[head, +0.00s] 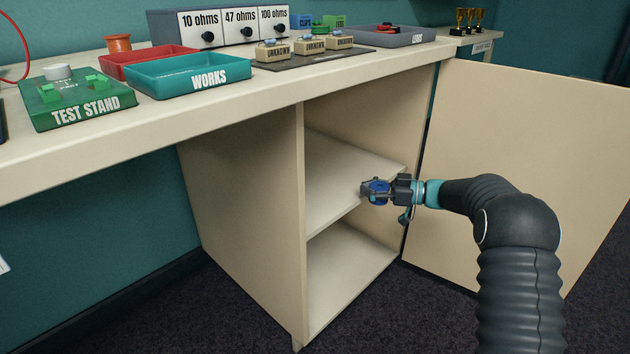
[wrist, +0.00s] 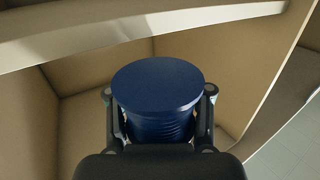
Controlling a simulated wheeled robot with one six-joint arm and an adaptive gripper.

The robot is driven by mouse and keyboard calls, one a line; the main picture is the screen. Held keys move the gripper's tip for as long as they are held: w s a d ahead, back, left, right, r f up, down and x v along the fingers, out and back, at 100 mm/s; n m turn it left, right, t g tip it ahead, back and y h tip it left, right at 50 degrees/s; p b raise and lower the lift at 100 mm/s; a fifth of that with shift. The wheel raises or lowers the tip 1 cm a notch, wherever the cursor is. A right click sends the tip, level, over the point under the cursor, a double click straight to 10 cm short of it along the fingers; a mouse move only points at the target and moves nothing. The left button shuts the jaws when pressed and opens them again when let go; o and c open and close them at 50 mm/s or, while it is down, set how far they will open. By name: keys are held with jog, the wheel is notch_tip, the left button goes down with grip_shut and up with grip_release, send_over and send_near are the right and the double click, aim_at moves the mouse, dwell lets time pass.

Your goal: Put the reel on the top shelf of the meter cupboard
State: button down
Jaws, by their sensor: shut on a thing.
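My gripper (head: 378,190) is shut on a blue reel (wrist: 158,85), which fills the middle of the wrist view with its flat round end towards the camera. In the head view the blue reel (head: 374,187) is small and partly covered by the fingers. The meter cupboard (head: 245,195) stands open under the counter. Its shelf (head: 335,185) divides it into an upper and a lower space. My gripper and the reel appear at the cupboard's open front, around the height of the shelf; I cannot tell whether the reel touches it.
The cupboard door (head: 520,160) is swung open on the right, beside my arm. The visible part of the shelf is bare.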

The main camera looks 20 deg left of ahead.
aim_at(321, 194)
jog(key=a, duration=0.4)
jog(key=s+a, duration=0.1)
jog(key=a, duration=0.7)
jog(key=shift+s, duration=0.2)
jog(key=shift+s+a+f, duration=0.1)
jog(key=shift+a, duration=0.3)
jog(key=shift+d+f, duration=0.15)
jog(key=shift+f, duration=0.05)
jog(key=shift+f, duration=0.1)
jog(key=c, duration=0.5)
grip_release()
jog(key=shift+d, duration=0.15)
jog(key=w+d+r, duration=0.1)
jog(key=d, duration=1)
jog(key=shift+w+d, duration=0.25)
jog(key=shift+d, duration=0.05)
